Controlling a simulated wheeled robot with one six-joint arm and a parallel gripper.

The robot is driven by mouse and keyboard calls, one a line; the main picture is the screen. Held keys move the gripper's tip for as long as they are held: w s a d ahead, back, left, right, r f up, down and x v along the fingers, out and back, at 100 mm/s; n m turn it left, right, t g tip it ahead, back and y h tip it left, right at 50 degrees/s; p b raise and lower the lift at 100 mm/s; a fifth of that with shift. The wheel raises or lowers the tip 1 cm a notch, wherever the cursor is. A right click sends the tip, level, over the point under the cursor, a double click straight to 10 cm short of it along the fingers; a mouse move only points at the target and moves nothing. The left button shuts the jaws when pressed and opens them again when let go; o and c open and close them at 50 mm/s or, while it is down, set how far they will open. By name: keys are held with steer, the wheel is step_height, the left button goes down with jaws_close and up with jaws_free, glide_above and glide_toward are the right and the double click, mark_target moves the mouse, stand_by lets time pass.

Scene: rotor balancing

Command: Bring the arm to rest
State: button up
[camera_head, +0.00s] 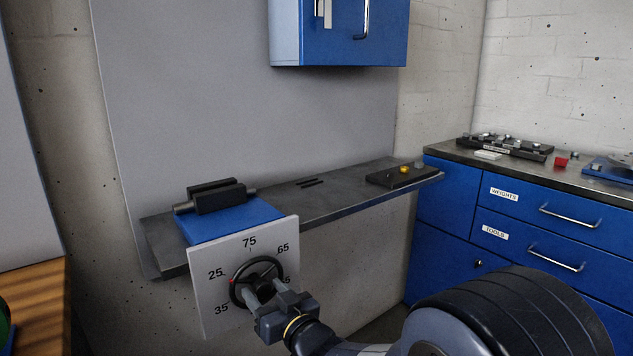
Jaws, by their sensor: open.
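My gripper (266,292) is in front of a black handwheel (243,270) on a white dial plate (211,295). The jaws are open, with the fingers reaching toward the wheel's lower right. I cannot tell whether they touch the rim. The dial plate shows the numbers 75, 65, 25 and 35, and another number is partly hidden by the wheel and gripper. A small red mark shows at the wheel's left side. My arm comes in from the lower right.
A grey wall shelf (330,205) carries a blue block with a black clamp-like part (216,196) and a dark tray (403,177) with a yellow piece. A blue wall cabinet (340,40) hangs above. Blue drawers (540,215) stand at the right. A wooden surface (35,300) is at the left.

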steer(key=n+p, duration=0.1)
steer(key=n, duration=0.3)
steer(key=shift+n, duration=0.3)
steer(key=shift+n+p, duration=0.7)
steer(key=shift+n, duration=0.6)
